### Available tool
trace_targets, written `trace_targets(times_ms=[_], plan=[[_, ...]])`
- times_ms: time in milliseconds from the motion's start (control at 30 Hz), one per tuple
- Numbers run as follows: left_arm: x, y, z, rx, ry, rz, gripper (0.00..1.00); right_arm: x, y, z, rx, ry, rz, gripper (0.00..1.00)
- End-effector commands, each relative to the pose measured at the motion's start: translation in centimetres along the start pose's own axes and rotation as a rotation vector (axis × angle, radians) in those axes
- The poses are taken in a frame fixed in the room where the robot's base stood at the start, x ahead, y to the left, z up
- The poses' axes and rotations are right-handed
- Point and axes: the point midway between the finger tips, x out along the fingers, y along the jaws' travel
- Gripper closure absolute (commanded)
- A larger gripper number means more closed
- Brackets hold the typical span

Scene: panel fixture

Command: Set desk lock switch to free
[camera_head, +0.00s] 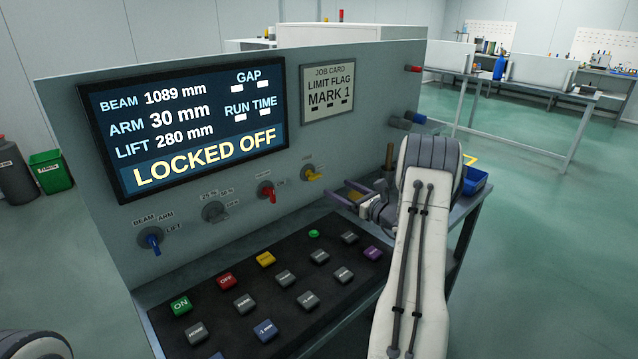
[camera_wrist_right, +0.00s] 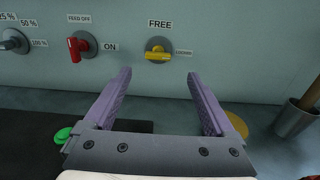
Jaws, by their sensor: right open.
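The desk lock switch (camera_head: 313,173) is a yellow-handled rotary switch on the grey upright panel, right of the red switch. In the right wrist view the yellow switch (camera_wrist_right: 157,50) has FREE printed above it and a label that seems to read LOCKED at its right. Its handle lies roughly sideways, towards the right-hand label. My right gripper (camera_head: 342,191) is open and empty, in front of the panel just below and right of the switch. In the wrist view its purple fingers (camera_wrist_right: 158,75) point at the panel with the switch between and beyond them. My left gripper is out of view.
The screen (camera_head: 200,120) reads LOCKED OFF. A red switch (camera_wrist_right: 80,46) marked FEED OFF and ON sits left of the yellow one. A black button deck (camera_head: 250,295) lies below. A grey cup (camera_wrist_right: 297,118) holding a wooden handle stands at the right.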

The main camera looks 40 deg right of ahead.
Motion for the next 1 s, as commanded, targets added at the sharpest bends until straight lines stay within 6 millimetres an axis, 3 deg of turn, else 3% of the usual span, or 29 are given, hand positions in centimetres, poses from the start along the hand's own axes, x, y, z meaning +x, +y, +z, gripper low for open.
trace_targets(times_ms=[300, 500, 933, 1000], plan=[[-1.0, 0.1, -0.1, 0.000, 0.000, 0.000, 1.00, 6.0, 0.4, 0.2, -0.003, 0.000, 0.008, 0.10], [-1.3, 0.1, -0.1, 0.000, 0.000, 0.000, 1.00, 8.8, 0.4, 0.1, -0.002, 0.001, 0.007, 0.10], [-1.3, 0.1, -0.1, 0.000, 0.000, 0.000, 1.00, 9.8, 0.3, 0.0, -0.002, 0.002, 0.006, 0.10], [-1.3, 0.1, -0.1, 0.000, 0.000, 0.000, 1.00, 9.8, 0.3, 0.0, -0.002, 0.002, 0.005, 0.37]])
